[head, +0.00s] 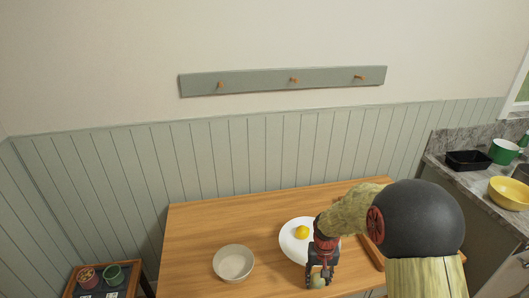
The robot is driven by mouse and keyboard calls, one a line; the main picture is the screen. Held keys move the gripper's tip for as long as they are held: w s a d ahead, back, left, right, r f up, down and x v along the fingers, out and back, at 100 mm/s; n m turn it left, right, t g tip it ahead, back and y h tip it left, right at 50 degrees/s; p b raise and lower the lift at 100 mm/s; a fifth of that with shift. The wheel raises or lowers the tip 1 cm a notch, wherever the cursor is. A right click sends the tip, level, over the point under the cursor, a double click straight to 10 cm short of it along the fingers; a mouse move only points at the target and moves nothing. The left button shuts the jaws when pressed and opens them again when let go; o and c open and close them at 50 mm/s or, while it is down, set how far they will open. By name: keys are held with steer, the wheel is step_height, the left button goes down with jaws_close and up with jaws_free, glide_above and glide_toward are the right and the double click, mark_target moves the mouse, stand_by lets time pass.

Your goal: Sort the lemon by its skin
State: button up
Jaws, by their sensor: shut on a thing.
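My gripper (319,279) is at the front of the wooden table, fingers pointing down. It is shut on a small pale green, rounded thing (318,283), partly hidden by the fingers; I cannot tell whether it is a lemon. A bright yellow round thing (302,232), which looks like a lemon, lies on a white plate (290,248) just behind and left of my gripper. My arm hides the plate's right side. The skin details are too small to tell.
A cream bowl (234,263) stands on the wooden table (210,220), left of the plate. A brown wooden edge (371,252) shows partly behind my arm. A counter at the right holds a black tray (468,160) and a yellow bowl (510,193). The table's back left is clear.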

steer(key=shift+d+f+n, duration=0.25)
steer(key=shift+n, duration=0.25)
steer(key=w+a+r+p, duration=0.2)
steer(key=a+r+p, duration=0.1)
steer(key=a, duration=0.6)
steer(key=w+a+r+p, duration=0.3)
steer(key=a+r, duration=0.1)
steer(key=a, duration=0.5)
steer(key=w+a+r+p, duration=0.2)
steer(key=w+a+r, duration=0.1)
steer(key=a, duration=0.6)
steer(key=shift+a+r+p, duration=0.25)
steer(key=shift+r+p, duration=0.15)
steer(key=shift+r, duration=0.15)
steer(key=shift+f+b, duration=1.1)
steer(key=shift+f, duration=1.25)
steer(key=shift+f+b, duration=1.05)
steer(key=shift+f, duration=1.1)
